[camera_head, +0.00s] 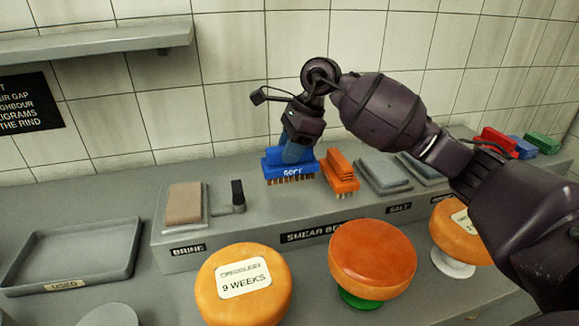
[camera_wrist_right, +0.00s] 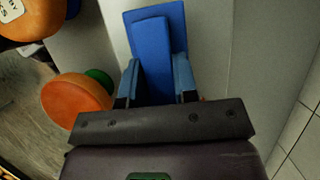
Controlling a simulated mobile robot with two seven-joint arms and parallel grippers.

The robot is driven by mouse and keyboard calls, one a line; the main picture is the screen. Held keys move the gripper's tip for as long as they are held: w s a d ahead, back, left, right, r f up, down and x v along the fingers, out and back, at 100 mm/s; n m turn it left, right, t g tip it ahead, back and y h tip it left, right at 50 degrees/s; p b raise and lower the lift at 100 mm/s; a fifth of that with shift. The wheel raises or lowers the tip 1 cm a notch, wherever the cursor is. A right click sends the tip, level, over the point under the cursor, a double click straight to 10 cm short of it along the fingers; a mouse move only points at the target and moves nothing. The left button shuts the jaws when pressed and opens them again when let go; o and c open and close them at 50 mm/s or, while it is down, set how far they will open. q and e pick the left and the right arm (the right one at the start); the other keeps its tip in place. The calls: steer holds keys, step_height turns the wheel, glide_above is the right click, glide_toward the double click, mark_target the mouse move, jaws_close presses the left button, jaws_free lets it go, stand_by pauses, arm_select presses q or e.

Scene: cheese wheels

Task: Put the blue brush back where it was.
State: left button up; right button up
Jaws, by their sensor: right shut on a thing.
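The blue brush (camera_head: 290,167), marked SOFT with brown bristles pointing down, is at the raised grey shelf, left of an orange brush (camera_head: 341,172). My right gripper (camera_head: 298,148) is shut on the blue brush's handle from above. In the right wrist view the blue brush (camera_wrist_right: 158,45) sits between the two fingers of the gripper (camera_wrist_right: 157,85). I cannot tell whether its bristles touch the shelf. My left gripper is not in view.
The shelf (camera_head: 270,215) also bears a tan block in a tray (camera_head: 184,203), a black-handled item (camera_head: 237,196) and grey trays (camera_head: 383,173). Orange cheese wheels (camera_head: 372,252) stand in front. Red, blue and green brushes (camera_head: 522,147) lie far right. A USED tray (camera_head: 75,255) is left.

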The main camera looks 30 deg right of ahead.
mark_target(290, 166)
steer(key=shift+f, duration=2.15)
steer(key=shift+f, duration=0.2)
steer(key=o, duration=0.9)
steer(key=shift+r, duration=0.1)
steer(key=shift+r, duration=0.25)
steer(key=v, duration=1.1)
steer(key=shift+d+r, duration=0.2)
steer(key=shift+r, duration=0.15)
